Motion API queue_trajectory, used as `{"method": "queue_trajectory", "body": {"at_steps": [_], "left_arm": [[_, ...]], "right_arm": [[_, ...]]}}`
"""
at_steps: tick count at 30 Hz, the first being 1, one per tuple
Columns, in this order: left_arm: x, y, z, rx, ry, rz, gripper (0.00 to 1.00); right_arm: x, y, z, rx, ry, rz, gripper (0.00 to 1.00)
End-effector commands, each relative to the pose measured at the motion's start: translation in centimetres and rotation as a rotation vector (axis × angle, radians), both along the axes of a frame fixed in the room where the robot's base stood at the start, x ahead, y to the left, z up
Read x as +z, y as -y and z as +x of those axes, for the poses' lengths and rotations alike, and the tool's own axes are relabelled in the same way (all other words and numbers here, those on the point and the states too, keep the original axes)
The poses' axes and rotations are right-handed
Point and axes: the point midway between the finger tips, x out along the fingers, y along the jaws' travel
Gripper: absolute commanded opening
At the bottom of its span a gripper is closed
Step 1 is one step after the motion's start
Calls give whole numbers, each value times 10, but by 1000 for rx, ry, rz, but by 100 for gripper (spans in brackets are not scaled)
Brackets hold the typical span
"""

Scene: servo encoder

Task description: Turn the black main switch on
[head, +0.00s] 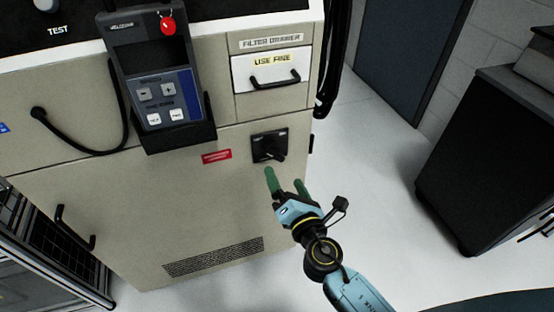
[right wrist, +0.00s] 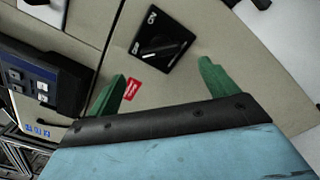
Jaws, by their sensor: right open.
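The black main switch (head: 269,146) is a square black plate with a knob, on the beige cabinet front below the filter drawer. In the right wrist view the switch (right wrist: 162,43) shows a light mark along its knob and white lettering at its edge. My right gripper (head: 286,178) has green fingers and is open and empty. It is just below the switch in the head view, apart from it as far as I can tell. In the right wrist view the switch lies beyond and between the fingertips (right wrist: 160,72). My left gripper is not in view.
A handheld controller (head: 160,85) sits in a black holder left of the switch. A red label (head: 216,156) is beside the switch. The filter drawer (head: 272,70) has a black handle. A vent (head: 213,257) is lower down. A dark cabinet (head: 490,150) stands right, across clear floor.

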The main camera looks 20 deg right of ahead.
Motion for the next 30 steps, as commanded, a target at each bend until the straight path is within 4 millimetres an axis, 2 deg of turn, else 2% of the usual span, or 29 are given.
{"method": "queue_trajectory", "body": {"at_steps": [3,9,15,23,30], "left_arm": [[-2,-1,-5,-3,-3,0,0],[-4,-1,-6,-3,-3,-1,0],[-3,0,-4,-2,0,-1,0],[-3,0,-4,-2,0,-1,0],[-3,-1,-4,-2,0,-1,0]], "right_arm": [[1,-1,27,0,1,2,85],[-1,-2,58,1,-1,2,85],[-1,-2,71,1,-2,3,85],[-1,-2,72,1,-2,3,85],[-1,-2,72,1,-2,3,57]]}}
